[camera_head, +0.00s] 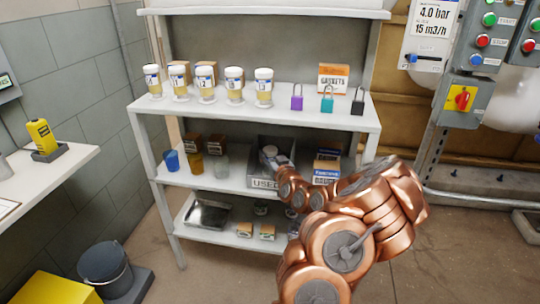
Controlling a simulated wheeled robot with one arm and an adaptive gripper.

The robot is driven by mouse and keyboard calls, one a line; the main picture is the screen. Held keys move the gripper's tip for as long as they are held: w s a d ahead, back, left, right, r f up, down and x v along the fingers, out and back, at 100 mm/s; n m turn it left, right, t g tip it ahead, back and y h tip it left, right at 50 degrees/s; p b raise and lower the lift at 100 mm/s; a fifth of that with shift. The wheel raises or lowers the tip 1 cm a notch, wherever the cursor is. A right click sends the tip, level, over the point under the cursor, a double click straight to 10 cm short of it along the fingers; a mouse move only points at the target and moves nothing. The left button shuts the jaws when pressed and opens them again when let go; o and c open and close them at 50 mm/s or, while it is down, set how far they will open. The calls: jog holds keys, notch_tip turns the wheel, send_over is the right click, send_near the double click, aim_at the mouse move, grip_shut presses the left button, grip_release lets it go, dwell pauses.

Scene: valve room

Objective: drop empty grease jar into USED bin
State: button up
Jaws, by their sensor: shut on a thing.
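The USED bin (263,183) is a grey open box with a white label on the middle shelf. My copper arm reaches in from the lower right. My gripper (273,160) is at the bin's opening, small and partly hidden by my own arm links. It is shut on a small pale-topped thing, which looks like the grease jar (269,151), within the bin's outline. I cannot tell whether the jar touches the bin or how deep it sits.
Several white-lidded jars (234,85), padlocks (327,99) and a gaskets box (333,78) stand on the shelf above.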

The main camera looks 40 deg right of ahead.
jog(key=shift+f+b, duration=0.45)
jog(key=shift+f, duration=0.15)
jog(key=o, duration=1.2)
jog(key=shift+c, duration=0.2)
jog(key=shift+r, duration=0.1)
